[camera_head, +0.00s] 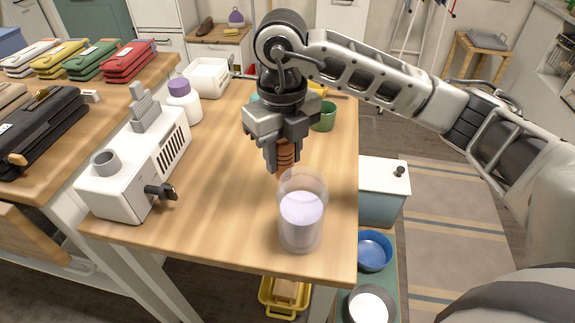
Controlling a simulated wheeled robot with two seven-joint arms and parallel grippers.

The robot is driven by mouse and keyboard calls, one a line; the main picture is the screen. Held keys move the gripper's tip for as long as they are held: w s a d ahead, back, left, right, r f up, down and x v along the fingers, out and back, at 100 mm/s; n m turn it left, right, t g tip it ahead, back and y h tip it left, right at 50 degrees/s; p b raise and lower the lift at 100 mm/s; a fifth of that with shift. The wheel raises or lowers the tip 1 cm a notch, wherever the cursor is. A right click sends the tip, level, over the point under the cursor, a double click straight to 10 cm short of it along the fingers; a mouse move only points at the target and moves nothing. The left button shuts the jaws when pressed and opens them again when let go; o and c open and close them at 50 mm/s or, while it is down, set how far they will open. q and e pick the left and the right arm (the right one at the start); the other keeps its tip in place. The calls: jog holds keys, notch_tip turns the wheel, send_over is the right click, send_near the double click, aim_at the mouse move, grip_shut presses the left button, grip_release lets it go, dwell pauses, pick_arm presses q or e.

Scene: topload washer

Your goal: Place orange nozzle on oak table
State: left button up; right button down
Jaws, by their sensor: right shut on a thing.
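My right gripper (284,150) hangs over the middle of the oak table (222,215), pointing down, with its arm coming in from the right. It is shut on the orange nozzle (287,158), a ribbed orange-brown piece between its fingers. The nozzle's lower end shows just behind the rim of a clear cup; I cannot tell whether it touches the table. My left gripper is not in view.
The clear cup (302,212) with pale lilac contents stands in front of the gripper. A white machine (125,170) is at the left, with a white bottle (184,106) and white tub (207,78) behind. A green cup (324,117) is behind right. The table's front left is clear.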

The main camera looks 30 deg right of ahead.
aim_at(287, 169)
jog(key=shift+w+d+f, duration=0.2)
jog(key=shift+d+f, duration=0.1)
jog(key=shift+f, duration=0.15)
jog(key=shift+w+d+f, duration=0.2)
jog(key=shift+d+f, duration=0.05)
jog(key=shift+f, duration=0.15)
notch_tip(287, 169, down, 3)
jog(key=shift+w+d+f+p, duration=0.1)
jog(key=shift+d+p, duration=0.05)
jog(key=shift+p, duration=0.15)
jog(key=shift+f, duration=0.1)
jog(key=shift+f, duration=0.15)
jog(key=c, duration=1)
grip_release()
